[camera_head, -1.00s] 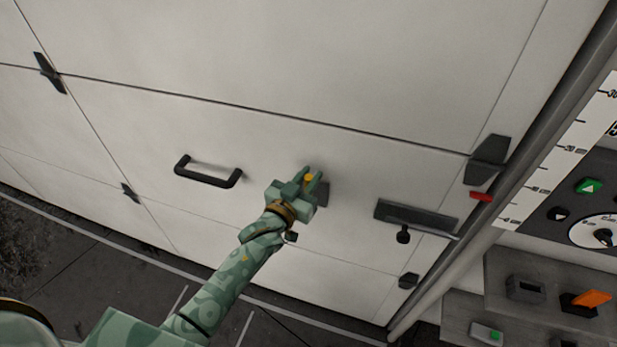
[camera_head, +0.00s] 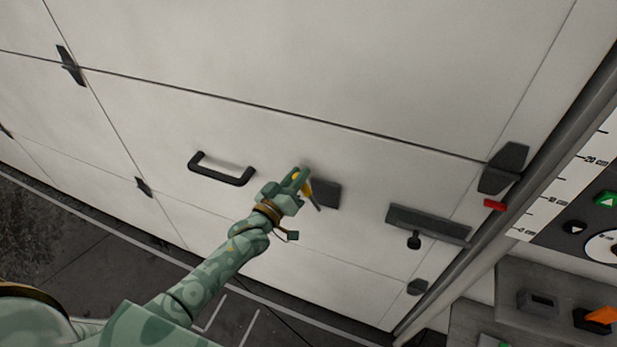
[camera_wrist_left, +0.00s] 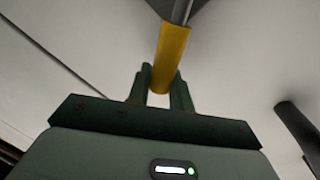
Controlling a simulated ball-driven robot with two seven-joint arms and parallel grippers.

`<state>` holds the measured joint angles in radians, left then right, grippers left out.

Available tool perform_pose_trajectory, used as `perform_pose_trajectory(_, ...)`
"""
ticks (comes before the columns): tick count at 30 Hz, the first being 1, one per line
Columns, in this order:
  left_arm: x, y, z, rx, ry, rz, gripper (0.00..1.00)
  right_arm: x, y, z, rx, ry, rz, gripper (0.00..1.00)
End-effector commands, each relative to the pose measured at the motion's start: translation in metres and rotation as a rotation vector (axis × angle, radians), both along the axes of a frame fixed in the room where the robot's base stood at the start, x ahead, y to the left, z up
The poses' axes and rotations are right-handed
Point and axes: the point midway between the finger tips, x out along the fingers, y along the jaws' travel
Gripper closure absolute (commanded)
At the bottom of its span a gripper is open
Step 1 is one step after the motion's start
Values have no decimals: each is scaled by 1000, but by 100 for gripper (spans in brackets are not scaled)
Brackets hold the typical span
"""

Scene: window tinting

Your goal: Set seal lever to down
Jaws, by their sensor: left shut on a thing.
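The seal lever has a yellow grip (camera_head: 306,187) and a thin grey rod. It sits at a dark grey plate (camera_head: 327,194) on the white door panel, slanting from upper left to lower right. My left gripper (camera_head: 299,179) is at the yellow grip and shut on it. In the left wrist view the yellow grip (camera_wrist_left: 171,57) is between the two fingers (camera_wrist_left: 161,88), with the metal rod running up beyond it. The fingers hide part of the grip in the head view. My right gripper is not in view.
A black pull handle (camera_head: 221,172) is left of my gripper. A dark bar with a knob (camera_head: 428,224) and a red tab (camera_head: 495,205) are to the right. A control panel with an orange switch (camera_head: 600,315) stands at the lower right.

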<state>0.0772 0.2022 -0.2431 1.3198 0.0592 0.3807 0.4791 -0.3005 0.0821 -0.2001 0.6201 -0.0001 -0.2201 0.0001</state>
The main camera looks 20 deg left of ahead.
Motion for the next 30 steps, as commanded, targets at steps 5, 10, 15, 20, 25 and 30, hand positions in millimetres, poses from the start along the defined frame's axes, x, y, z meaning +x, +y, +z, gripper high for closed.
perform_pose_trajectory(5,0,18,-16,-162,8,1,100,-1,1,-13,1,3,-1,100)
perform_pose_trajectory(10,1,32,-31,-321,12,1,100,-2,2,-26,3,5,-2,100)
perform_pose_trajectory(15,1,43,-45,-461,19,2,100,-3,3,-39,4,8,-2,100)
perform_pose_trajectory(20,1,49,-56,-567,22,1,100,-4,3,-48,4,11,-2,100)
perform_pose_trajectory(25,2,53,-64,-646,25,1,100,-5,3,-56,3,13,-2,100)
perform_pose_trajectory(30,2,55,-68,-693,26,1,100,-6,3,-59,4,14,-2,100)
